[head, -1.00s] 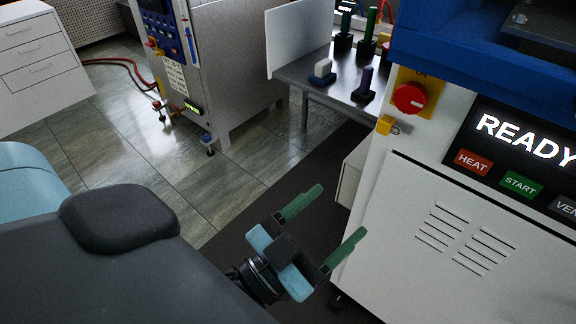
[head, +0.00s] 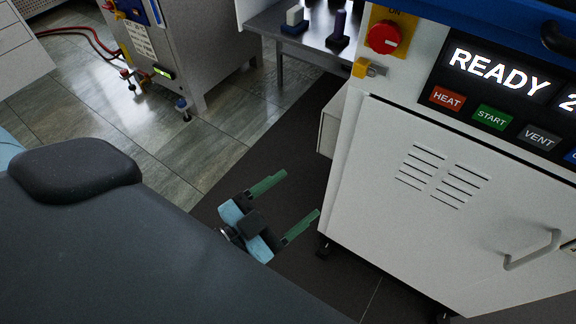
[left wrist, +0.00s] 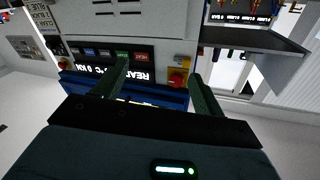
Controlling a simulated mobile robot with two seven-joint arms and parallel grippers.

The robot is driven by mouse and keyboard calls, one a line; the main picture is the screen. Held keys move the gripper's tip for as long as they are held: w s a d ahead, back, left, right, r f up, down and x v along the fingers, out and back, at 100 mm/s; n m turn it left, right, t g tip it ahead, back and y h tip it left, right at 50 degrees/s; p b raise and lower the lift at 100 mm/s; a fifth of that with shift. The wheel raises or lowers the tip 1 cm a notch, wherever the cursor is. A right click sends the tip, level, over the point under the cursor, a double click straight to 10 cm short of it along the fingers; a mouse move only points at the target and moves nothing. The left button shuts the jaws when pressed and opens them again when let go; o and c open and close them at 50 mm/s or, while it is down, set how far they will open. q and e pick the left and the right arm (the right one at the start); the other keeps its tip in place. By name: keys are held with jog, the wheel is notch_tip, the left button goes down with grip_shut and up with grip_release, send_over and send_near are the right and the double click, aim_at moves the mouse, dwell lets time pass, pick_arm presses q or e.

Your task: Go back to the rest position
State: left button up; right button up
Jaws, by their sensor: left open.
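My left gripper (head: 292,204) has two green fingers on a light blue and black body. In the head view it hangs over the dark floor mat, left of the white press cabinet. Its fingers are apart with nothing between them. In the left wrist view the two green fingers (left wrist: 158,85) also stand apart, with the press panel and its red knob behind them. My right gripper is not in either view.
The press (head: 400,215) has a READY screen (head: 497,72), a red knob (head: 384,38) and a door handle (head: 532,250). Another grey machine (head: 190,45) stands at upper left. Tiled floor (head: 150,150) is clear.

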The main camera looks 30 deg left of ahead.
pick_arm(q)
jog(key=s+a+f+n+g+y, duration=0.25)
jog(key=s+f, duration=0.25)
jog(key=f, duration=0.4)
jog(key=s+a+f+n+g+y, duration=0.1)
jog(key=s+f+g, duration=0.25)
jog(key=f, duration=0.65)
jog(key=s+f+n+g, duration=0.1)
jog(key=s+f+g, duration=0.2)
jog(key=s+f, duration=0.35)
jog(key=s+f+n+g, duration=0.15)
jog(key=s+f, duration=0.25)
jog(key=s, duration=0.6)
jog(key=w+r+t+p, duration=0.1)
jog(key=w+r+p, duration=0.2)
jog(key=r+p, duration=0.3)
jog(key=w+a+r+m+t+p, duration=0.1)
jog(key=w+r+p, duration=0.2)
jog(key=r+p, duration=0.3)
jog(key=shift+w+a+r, duration=0.15)
jog(key=shift+w+r, duration=0.05)
jog(key=shift+r, duration=0.75)
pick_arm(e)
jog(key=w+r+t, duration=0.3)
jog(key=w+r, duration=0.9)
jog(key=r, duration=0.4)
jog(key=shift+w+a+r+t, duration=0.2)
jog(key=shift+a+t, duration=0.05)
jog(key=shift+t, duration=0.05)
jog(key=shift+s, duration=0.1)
